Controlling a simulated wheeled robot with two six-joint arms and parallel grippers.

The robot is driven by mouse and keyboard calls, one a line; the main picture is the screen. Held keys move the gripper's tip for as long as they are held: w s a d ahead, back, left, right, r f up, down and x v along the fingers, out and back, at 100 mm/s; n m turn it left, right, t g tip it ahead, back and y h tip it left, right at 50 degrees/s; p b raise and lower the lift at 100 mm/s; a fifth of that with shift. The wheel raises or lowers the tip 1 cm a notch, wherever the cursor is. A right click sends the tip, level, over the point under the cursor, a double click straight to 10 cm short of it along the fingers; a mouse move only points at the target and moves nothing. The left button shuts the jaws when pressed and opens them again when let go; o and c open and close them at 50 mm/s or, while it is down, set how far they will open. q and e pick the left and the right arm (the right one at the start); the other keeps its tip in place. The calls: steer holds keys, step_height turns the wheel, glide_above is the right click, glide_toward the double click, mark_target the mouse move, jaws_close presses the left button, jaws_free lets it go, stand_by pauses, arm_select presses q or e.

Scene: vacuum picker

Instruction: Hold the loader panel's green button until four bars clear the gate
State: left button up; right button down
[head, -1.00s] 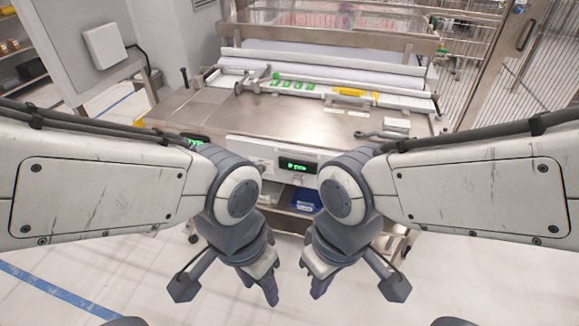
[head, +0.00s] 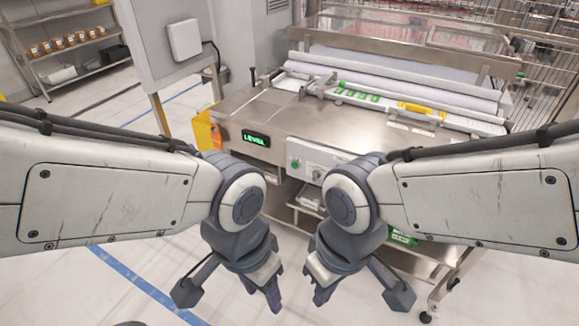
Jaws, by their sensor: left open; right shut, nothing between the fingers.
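The pale loader panel (head: 309,158) is on the front of the steel machine, with a small round green button (head: 295,164) at its left. My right arm hides the panel's right part. A green-lit display reading LEVEL (head: 256,138) sits left of the panel. Several green marks (head: 358,95) lie along a white rail on top; I cannot tell whether they are bars, nor pick out the gate. My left gripper (head: 263,293) is open and empty, low in front of the machine. My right gripper (head: 316,289) is shut and empty beside it. Both are apart from the button.
A yellow piece (head: 420,108) sits on the machine top. A yellow guard (head: 204,131) stands at its left end. A grey cabinet (head: 150,60) with a white box and shelves (head: 75,60) are further left. The floor at lower left is clear, with a blue line (head: 140,285).

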stand_by(0.4)
arm_select(q)
jaws_close()
stand_by(1.6)
